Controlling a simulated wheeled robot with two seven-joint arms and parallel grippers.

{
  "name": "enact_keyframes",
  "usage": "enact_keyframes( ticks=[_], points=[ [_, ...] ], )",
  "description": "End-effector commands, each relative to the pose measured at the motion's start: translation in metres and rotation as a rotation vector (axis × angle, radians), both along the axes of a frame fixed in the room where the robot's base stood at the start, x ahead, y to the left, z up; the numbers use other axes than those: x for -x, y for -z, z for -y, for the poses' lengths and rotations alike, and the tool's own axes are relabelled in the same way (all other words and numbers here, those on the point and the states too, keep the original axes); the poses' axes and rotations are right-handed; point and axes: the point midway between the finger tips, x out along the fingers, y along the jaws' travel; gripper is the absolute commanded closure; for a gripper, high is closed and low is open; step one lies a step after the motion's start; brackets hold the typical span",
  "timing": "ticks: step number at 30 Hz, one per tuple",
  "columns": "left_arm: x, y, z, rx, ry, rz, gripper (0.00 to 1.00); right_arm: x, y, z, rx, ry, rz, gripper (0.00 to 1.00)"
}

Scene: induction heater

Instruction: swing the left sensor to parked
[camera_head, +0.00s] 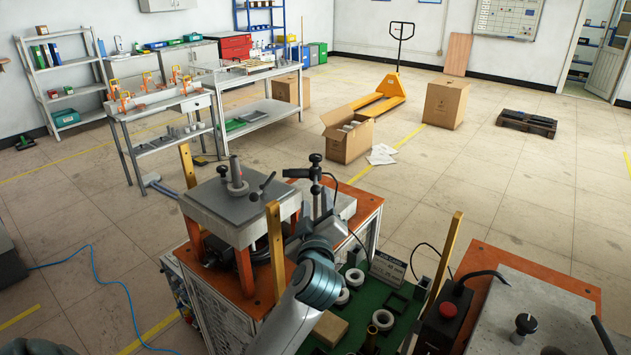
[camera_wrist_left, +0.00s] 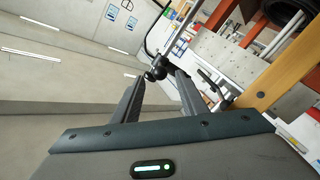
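The left sensor (camera_head: 298,173) is a black stubby head on a jointed stand with black knobs, at the right edge of the grey heater top (camera_head: 222,205) in the head view. A cable curves off to its right. My left gripper (camera_head: 316,208) is just below it, partly hidden by my own wrist. In the left wrist view the two dark fingers (camera_wrist_left: 158,82) are apart. A black ball-shaped knob (camera_wrist_left: 158,70) of the stand shows between or just beyond their tips; contact cannot be told. My right gripper is not in view.
Yellow upright posts (camera_head: 274,250) stand close to my left arm. A green tray (camera_head: 400,310) with white rings lies right of the arm. A red-button box (camera_head: 448,309) stands at the lower right. Open floor lies beyond the bench.

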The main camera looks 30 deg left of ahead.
Motion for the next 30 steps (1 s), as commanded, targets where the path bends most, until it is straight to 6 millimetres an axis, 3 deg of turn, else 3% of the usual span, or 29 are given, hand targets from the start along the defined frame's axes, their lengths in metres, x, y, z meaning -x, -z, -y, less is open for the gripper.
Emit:
enact_keyframes(
  ticks=[6,12,26,27,30],
  points=[
    [-0.033,-0.004,-0.023,-0.004,-0.002,-0.001,0.61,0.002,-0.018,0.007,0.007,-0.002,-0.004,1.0],
    [-0.053,-0.002,-0.035,-0.001,-0.001,0.0,0.61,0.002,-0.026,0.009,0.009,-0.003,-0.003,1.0],
    [-0.062,0.0,-0.041,0.001,-0.001,0.0,0.61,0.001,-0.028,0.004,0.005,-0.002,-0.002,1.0],
    [-0.062,0.0,-0.041,0.001,-0.001,0.0,0.63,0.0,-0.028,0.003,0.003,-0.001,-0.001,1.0],
    [-0.062,0.0,-0.041,0.001,-0.001,0.0,0.87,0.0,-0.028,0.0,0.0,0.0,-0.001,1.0]
  ],
)
